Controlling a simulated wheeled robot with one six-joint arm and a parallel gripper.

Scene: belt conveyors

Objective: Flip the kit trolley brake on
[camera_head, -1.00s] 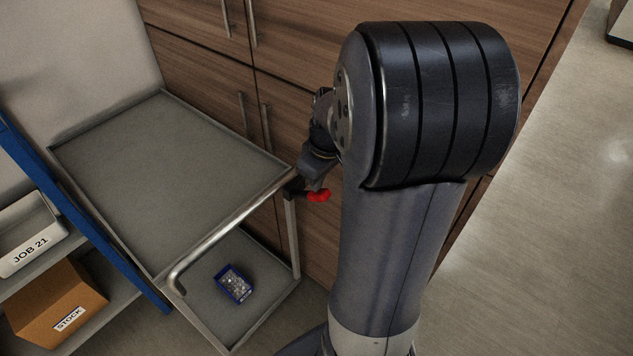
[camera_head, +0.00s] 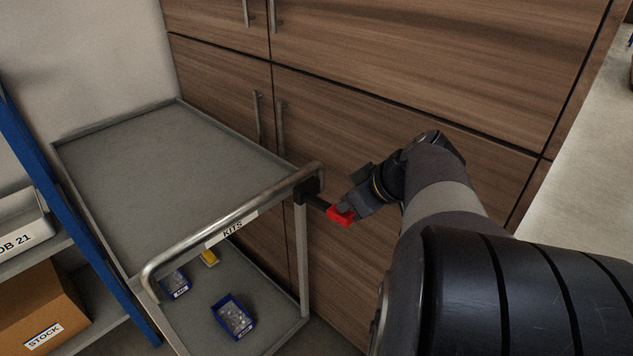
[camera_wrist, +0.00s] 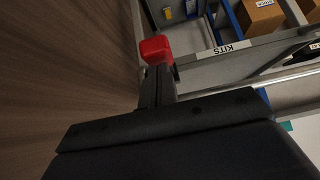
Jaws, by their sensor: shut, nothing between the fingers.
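The kit trolley (camera_head: 190,150) stands against the wooden cabinets, with a grey top tray, a metal push handle (camera_head: 232,216) and a "KITS" label (camera_head: 232,230). The brake lever shows as a red knob (camera_head: 341,216) on a short dark arm from a black block (camera_head: 307,190) at the handle's right end. My gripper (camera_head: 345,208) is shut and empty, its fingertips right at the red knob; I cannot tell whether they touch. In the wrist view the red knob (camera_wrist: 156,50) lies just beyond the tips of the shut fingers (camera_wrist: 158,85). My fingers partly hide the lever there.
Wooden cabinets (camera_head: 420,130) stand close behind the gripper and trolley. Blue bins (camera_head: 233,317) sit on the lower shelf. A blue-framed rack (camera_head: 75,215) with a "STOCK" box (camera_head: 35,310) stands at left. Open floor (camera_head: 585,190) lies at right.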

